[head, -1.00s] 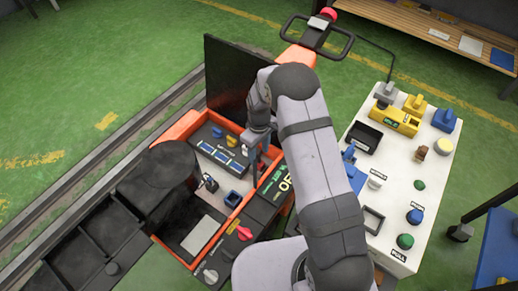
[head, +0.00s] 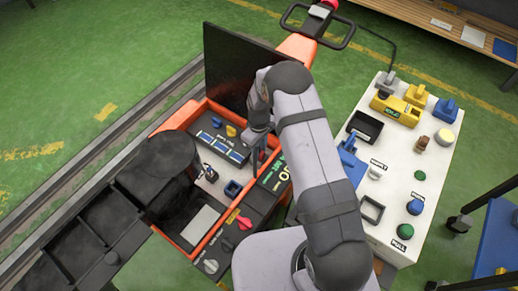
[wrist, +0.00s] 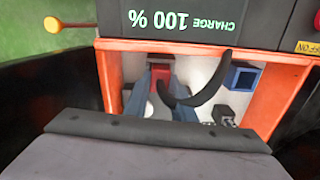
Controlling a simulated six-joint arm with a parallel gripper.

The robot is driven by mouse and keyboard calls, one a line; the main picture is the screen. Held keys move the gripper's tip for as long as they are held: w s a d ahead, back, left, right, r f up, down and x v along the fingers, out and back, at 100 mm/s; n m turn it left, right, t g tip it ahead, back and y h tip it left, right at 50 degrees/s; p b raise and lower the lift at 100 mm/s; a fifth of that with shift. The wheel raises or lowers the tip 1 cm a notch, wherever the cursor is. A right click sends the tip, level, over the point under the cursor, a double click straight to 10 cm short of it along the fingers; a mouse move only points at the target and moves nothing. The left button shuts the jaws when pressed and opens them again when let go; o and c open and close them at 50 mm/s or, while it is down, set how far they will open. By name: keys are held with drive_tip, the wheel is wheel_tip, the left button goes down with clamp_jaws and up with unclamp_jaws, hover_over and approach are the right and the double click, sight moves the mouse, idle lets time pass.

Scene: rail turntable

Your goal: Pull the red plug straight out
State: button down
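The red plug (wrist: 160,76) is in the open orange-rimmed compartment (wrist: 105,75), near its wall under the charge display in the wrist view. A black cable (wrist: 213,92) curves beside it. My gripper (wrist: 161,80) reaches down into the compartment with one blue-grey finger on each side of the plug. Whether both fingers touch the plug is too small to tell. In the head view my gripper (head: 258,155) points down inside the compartment, and my arm hides the plug.
A blue socket (wrist: 243,76) sits right of the cable. The display (wrist: 187,18) reads "CHARGE 100 %", upside down. A black raised lid (head: 238,72) stands behind the compartment. A white table (head: 398,185) with several parts stands right of my arm.

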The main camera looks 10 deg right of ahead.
drive_tip(key=c, duration=2.2)
unclamp_jaws()
clamp_jaws()
drive_tip(key=shift+r+p, duration=0.7)
drive_tip(key=shift+r, duration=0.15)
drive_tip(key=shift+r+p, duration=2.35)
drive_tip(key=shift+r, duration=0.5)
drive_tip(key=shift+r, duration=0.1)
drive_tip(key=shift+r+p, duration=2)
drive_tip(key=shift+r, duration=0.45)
